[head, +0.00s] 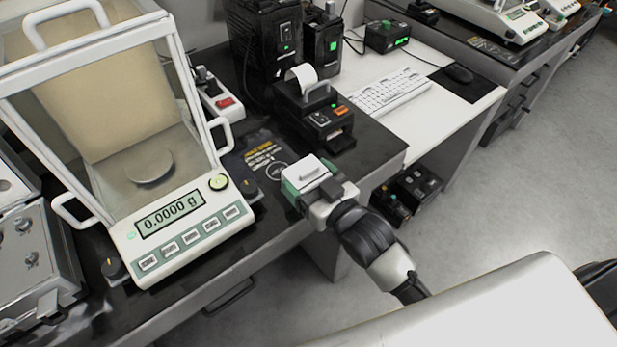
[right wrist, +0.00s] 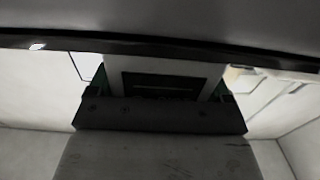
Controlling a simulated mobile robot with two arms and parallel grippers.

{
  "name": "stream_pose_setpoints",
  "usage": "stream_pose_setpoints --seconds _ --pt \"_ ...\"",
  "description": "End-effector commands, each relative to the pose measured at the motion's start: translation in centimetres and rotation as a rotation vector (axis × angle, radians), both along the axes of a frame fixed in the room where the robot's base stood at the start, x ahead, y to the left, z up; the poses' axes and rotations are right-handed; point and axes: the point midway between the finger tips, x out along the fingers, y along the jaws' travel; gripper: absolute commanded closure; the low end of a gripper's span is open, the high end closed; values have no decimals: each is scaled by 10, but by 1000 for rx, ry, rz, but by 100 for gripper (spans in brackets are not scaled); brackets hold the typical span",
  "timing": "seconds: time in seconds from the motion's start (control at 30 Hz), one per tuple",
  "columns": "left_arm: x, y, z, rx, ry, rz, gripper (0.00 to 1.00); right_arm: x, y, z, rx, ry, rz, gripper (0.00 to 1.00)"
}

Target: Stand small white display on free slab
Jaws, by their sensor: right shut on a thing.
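My right gripper (head: 308,186) reaches in from the lower right, over the front edge of the black table top. It is shut on the small white display (head: 305,169), held between its green finger pads. In the right wrist view the display (right wrist: 207,72) shows as a white body with a dark panel, between the fingers (right wrist: 165,88). From the head view I cannot tell whether it touches the table. A dark slab (head: 262,150) with yellow and white print lies just left of the gripper; I cannot tell whether it is the free slab. My left gripper is not in view.
A balance (head: 178,236) with a glass draft shield, reading 0.0000 g, stands on the left. A small black printer (head: 318,118) stands just behind the gripper. A white desk (head: 425,125) with a keyboard (head: 388,92) is beyond. A metal case (head: 35,265) is at far left.

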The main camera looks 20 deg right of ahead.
Motion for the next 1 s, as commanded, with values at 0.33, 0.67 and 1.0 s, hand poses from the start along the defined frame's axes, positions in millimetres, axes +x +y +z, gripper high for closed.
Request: stream_pose_setpoints --seconds 0.33,0.67,1.0 --pt "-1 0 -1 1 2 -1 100 0 0 -2 0 1 0 0" --pt "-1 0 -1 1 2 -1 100 -27 -9 0 0 4 1 0" --pt "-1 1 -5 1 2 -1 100 -93 -33 0 0 4 0 0"
